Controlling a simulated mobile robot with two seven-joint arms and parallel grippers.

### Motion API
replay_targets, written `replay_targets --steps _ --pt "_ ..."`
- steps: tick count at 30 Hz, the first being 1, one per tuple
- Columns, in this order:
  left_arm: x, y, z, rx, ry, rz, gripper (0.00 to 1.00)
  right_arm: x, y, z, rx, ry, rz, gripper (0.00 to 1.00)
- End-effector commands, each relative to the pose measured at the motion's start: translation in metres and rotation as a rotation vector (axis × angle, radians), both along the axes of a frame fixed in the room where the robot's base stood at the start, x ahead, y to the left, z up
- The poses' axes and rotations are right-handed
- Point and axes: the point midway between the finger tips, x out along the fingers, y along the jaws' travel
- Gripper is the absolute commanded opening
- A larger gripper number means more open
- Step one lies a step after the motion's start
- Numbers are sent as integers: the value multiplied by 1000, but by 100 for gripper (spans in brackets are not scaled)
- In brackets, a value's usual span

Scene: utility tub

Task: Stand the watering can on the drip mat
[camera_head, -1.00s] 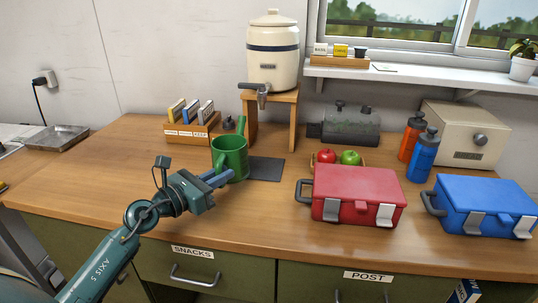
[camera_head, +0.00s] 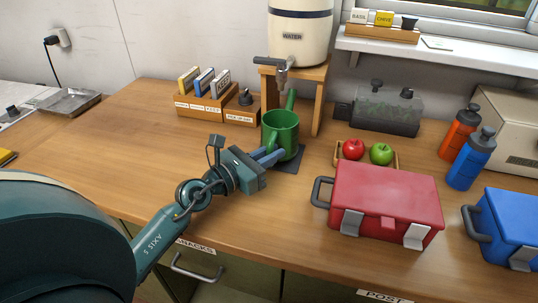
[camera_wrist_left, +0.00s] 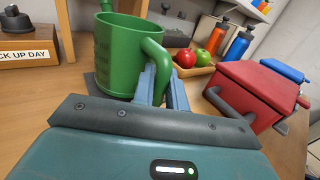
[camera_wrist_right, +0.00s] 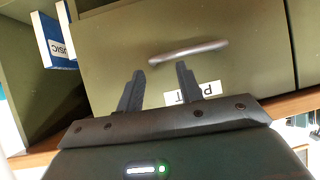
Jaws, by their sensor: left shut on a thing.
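The green watering can (camera_head: 281,130) is upright over the dark drip mat (camera_head: 292,167), below the tap of the water crock. Its spout points to the back. In the left wrist view the can (camera_wrist_left: 118,55) stands over the mat (camera_wrist_left: 92,84), which shows at its left. My left gripper (camera_head: 272,157) is shut on the can's handle, with its blue fingers (camera_wrist_left: 160,84) around the handle's lower part. I cannot tell whether the can's base touches the mat. My right gripper (camera_wrist_right: 158,88) is open and empty in front of the drawer fronts.
The crock (camera_head: 300,35) stands on a wooden stand (camera_head: 318,92) just behind the can. A card box (camera_head: 205,108) is at left. A crate with apples (camera_head: 365,158) and a red lunch box (camera_head: 385,195) are at right.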

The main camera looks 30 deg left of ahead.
Motion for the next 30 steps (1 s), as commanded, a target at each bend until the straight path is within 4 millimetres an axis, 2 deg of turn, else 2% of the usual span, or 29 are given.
replay_targets --steps 1,3,8,16,17,24,30 --pt "-3 -4 -9 0 -1 1 0 -1 3 -5 10 -1 3 36" --pt "-6 -7 -12 -1 -3 3 0 -1 6 -3 22 -5 4 36" --pt "-7 -9 -12 0 -4 4 0 1 8 5 35 -18 4 36" --pt "-7 -8 -17 0 -3 4 0 2 5 0 32 -17 -1 36" --pt "-7 -8 -17 0 -1 3 14 2 5 1 32 -17 -2 36" --pt "-7 -8 -17 0 0 3 34 3 3 1 27 -16 -3 36" --pt "-7 -8 -17 0 0 3 35 2 2 0 24 -16 -1 36"
